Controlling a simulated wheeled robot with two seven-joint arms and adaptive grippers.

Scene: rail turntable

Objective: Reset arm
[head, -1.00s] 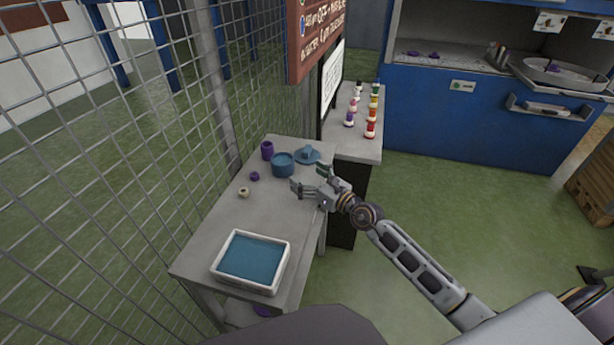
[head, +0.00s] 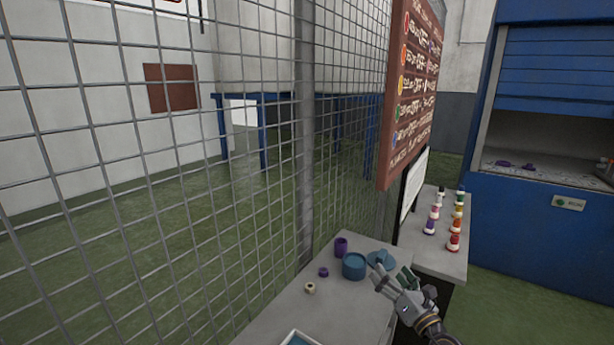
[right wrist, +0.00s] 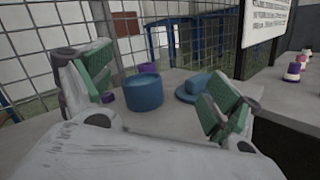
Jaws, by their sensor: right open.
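My right gripper (head: 391,287) is at the lower right of the head view, over the right edge of the grey table (head: 281,318). Its green-padded fingers stand wide apart and empty in the right wrist view (right wrist: 155,95). Beyond the fingers is a blue round pot (right wrist: 144,92), also in the head view (head: 354,267). A blue lid with a knob (head: 381,260) lies to the right of the pot. My left gripper is not in view.
A purple cup (head: 341,246), a small purple piece (head: 323,272) and a cream ring-like piece (head: 309,288) stand on the table. A white-rimmed tray (head: 296,336) is cut off below. A wire fence (head: 200,200) runs along the left. Several colourful bottles (head: 430,226) stand on a side counter.

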